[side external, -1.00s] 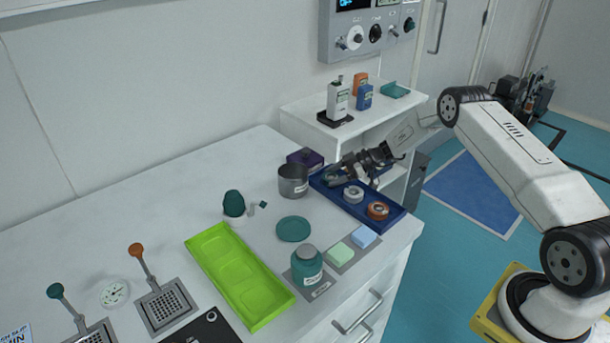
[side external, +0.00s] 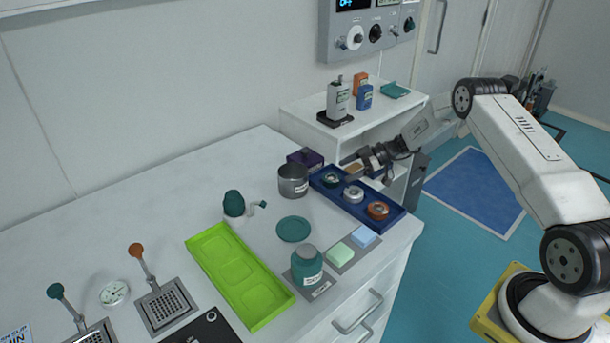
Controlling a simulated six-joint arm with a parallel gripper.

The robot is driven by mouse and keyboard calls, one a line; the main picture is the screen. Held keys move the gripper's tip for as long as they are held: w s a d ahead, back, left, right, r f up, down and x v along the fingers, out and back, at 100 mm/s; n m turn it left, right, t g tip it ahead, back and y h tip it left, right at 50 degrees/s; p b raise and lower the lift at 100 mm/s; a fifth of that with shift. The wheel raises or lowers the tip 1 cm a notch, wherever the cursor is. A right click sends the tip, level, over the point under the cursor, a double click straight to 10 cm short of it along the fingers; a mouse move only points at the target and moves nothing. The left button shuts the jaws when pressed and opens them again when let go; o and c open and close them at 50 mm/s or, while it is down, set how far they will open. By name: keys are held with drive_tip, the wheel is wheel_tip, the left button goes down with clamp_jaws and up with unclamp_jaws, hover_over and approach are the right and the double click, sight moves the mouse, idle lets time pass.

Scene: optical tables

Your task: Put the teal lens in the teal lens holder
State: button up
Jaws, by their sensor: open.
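A round teal ring-like piece (side external: 331,180) sits at the left end of the blue tray (side external: 400,224). It appears to be the teal lens and its holder together, but I cannot tell the two apart at this size. A whitish ring piece (side external: 353,194) and an orange one (side external: 378,210) sit beside it in the tray. My gripper (side external: 352,171) is open above the tray's back edge, just right of the teal piece and apart from it. I see nothing held in it.
A grey metal cup (side external: 293,181) and a dark purple box (side external: 305,158) stand close to the tray's left end. A teal disc (side external: 293,229), a teal jar (side external: 306,267) and a lime green tray (side external: 245,280) are in front. A white shelf unit (side external: 300,106) rises behind the tray.

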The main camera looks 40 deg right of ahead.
drive_tip(key=shift+v, duration=1.55)
